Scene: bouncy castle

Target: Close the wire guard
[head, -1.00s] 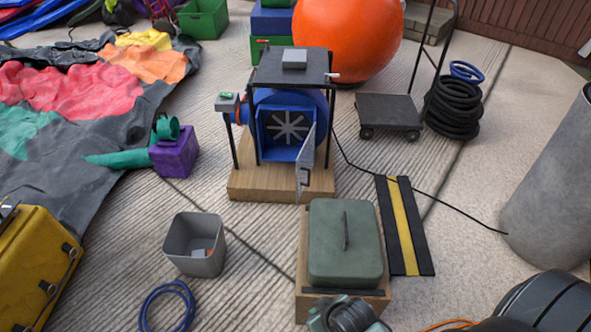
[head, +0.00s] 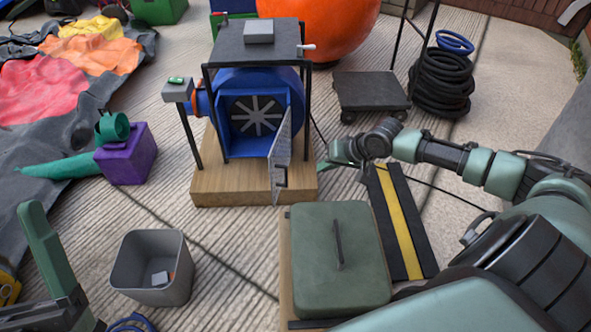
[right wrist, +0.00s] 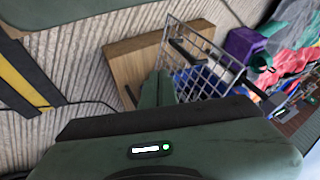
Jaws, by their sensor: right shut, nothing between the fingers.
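The wire guard (head: 282,152) is a grey mesh panel at the front right of the blue blower (head: 229,140). It stands swung open, seen nearly edge-on, and the grey fan behind is exposed. In the right wrist view the guard's mesh (right wrist: 208,68) shows broadly, just beyond my fingers. My right gripper (head: 332,163) is shut and empty, to the right of the guard; it also shows in the right wrist view (right wrist: 157,88). I cannot tell whether it touches the guard. My left gripper (head: 48,255) shows partly at the lower left, away from the blower; its opening is unclear.
A green-lidded box (head: 335,262) stands in front of the blower, a grey bin (head: 150,268) to its left. A purple block (head: 127,155) lies left of the wooden base (head: 240,190). A black and yellow cable ramp (head: 400,225) lies under my right arm.

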